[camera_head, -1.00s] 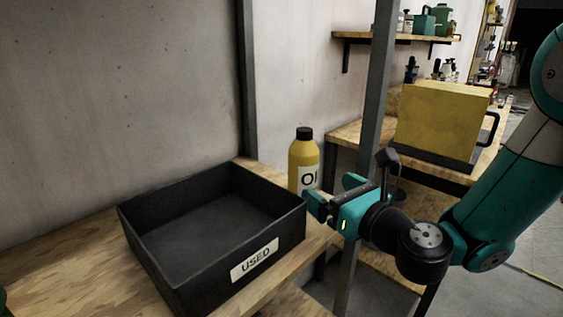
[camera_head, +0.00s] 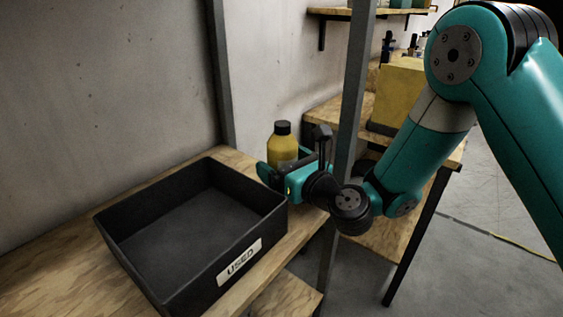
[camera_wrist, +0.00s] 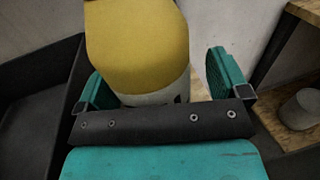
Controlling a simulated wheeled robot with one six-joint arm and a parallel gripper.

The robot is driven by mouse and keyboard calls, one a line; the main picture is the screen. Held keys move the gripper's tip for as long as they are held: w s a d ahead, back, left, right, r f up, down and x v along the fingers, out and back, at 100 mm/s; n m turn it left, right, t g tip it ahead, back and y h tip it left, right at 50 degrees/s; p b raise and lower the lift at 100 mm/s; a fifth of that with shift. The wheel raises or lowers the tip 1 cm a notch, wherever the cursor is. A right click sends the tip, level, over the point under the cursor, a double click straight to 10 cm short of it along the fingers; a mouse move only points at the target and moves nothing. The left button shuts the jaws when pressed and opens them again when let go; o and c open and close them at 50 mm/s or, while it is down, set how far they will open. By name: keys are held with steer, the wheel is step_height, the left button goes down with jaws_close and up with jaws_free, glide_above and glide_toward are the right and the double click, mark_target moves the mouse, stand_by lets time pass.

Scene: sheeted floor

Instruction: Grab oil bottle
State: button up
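The yellow oil bottle (camera_head: 283,146) with a black cap stands upright on the wooden bench behind the black box. In the wrist view the bottle (camera_wrist: 138,45) fills the middle, between the two teal fingers. My gripper (camera_wrist: 155,80) is open around the bottle, with a visible gap at the right finger. The left finger is close to the bottle, and I cannot tell whether it touches. In the head view my gripper (camera_head: 281,172) is at the bottle's lower part and hides its label and base.
A black box (camera_head: 247,212) labelled USED sits on the bench (camera_head: 75,232) just left of my gripper. A dark metal post (camera_head: 346,130) stands right of the bottle. A shelf with a yellow box (camera_head: 398,100) is behind. The grey wall is behind the bench.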

steer(key=shift+s+a, duration=0.1)
steer(key=shift+a, duration=0.2)
steer(key=c, duration=1.2)
